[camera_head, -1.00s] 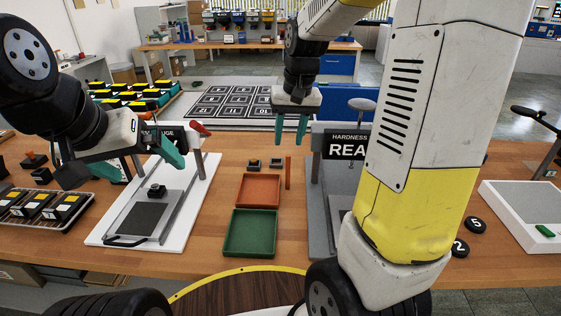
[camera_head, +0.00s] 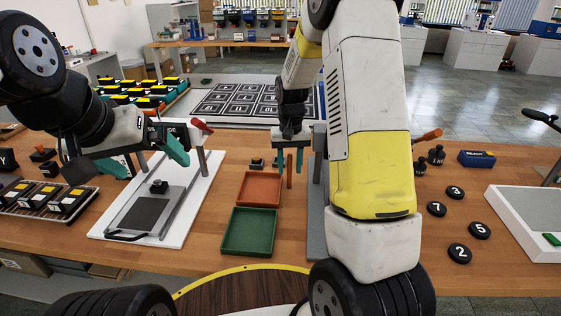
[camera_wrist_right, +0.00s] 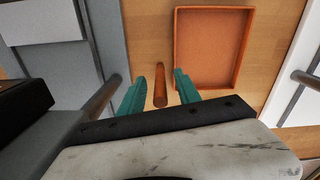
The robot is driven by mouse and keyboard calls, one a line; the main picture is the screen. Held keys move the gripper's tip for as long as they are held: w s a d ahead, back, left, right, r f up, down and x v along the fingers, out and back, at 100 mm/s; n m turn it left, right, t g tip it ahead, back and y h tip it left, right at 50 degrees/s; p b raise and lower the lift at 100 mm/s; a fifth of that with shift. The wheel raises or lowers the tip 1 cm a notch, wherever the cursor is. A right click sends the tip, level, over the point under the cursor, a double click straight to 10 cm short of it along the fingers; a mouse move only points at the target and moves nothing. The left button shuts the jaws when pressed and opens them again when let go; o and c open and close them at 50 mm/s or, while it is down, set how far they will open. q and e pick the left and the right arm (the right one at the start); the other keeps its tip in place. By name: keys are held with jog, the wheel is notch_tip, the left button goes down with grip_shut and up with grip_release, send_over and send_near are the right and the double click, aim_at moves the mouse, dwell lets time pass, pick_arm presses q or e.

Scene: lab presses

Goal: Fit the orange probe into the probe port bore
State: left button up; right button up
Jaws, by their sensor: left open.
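The orange probe (camera_head: 290,172) stands upright on the wooden table beside the orange tray. In the right wrist view the probe (camera_wrist_right: 160,86) lies between the two teal fingers of my right gripper (camera_wrist_right: 160,90), with a gap on each side. In the head view my right gripper (camera_head: 290,160) hangs over the probe, fingers pointing down, open. My left gripper (camera_head: 148,158) is open and empty above the white-based press on the left. I cannot make out the probe port bore; my right arm covers much of the grey hardness station (camera_head: 316,205).
The orange tray (camera_head: 240,189) and green tray (camera_head: 224,248) sit left of the probe. Small dark blocks (camera_head: 257,163) lie behind the orange tray. Numbered black discs (camera_head: 460,253) and a blue box (camera_head: 477,158) are at right. The white-based press (camera_head: 99,228) stands at left.

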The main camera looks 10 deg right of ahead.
jog(key=shift+f, duration=0.6)
grip_shut()
jog(key=shift+r, duration=0.1)
